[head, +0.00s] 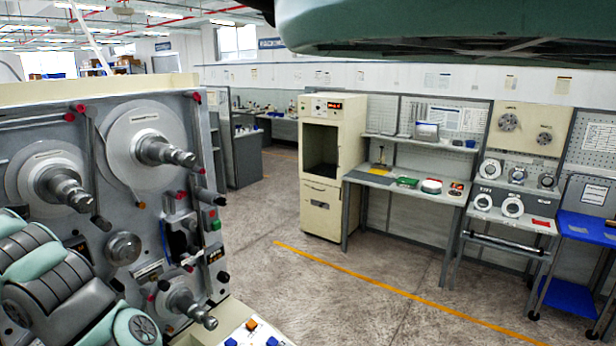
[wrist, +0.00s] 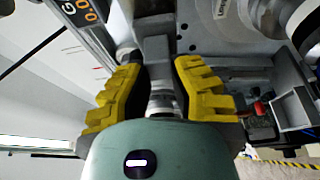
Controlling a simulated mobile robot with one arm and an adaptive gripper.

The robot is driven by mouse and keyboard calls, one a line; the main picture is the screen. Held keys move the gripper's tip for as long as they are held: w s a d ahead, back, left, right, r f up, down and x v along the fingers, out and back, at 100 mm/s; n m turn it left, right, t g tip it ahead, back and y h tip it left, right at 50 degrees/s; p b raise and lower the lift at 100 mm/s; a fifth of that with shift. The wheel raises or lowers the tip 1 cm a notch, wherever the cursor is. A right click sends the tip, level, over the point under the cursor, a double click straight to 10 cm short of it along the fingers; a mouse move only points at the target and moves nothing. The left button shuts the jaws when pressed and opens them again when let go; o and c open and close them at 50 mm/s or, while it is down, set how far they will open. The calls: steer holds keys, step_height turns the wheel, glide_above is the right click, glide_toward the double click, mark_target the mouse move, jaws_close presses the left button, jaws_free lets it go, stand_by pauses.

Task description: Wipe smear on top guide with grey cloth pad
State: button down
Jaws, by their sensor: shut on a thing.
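My gripper (wrist: 158,72) shows in the wrist view, with its yellow ribbed fingers on both sides of a grey block-like thing (wrist: 156,55), which I take to be the grey cloth pad. It is shut on this pad, close to the grey face of a machine. In the head view my arm reaches in at the lower left, in front of the winding machine (head: 120,215); the gripper and pad are hidden there. Several rod-like guides with red ends show on the machine, one near its top edge (head: 80,108). I cannot tell which is the top guide, and no smear is discernible.
Large spindles (head: 165,151) and knobs stick out from the machine's face close to my arm. A cream cabinet (head: 332,160), a grey workbench (head: 405,183) and a blue cart (head: 580,226) stand across the floor. The floor between, with a yellow line, is clear.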

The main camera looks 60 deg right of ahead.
steer(key=shift+d+b, duration=2)
steer(key=shift+b, duration=1.3)
steer(key=shift+d, duration=0.1)
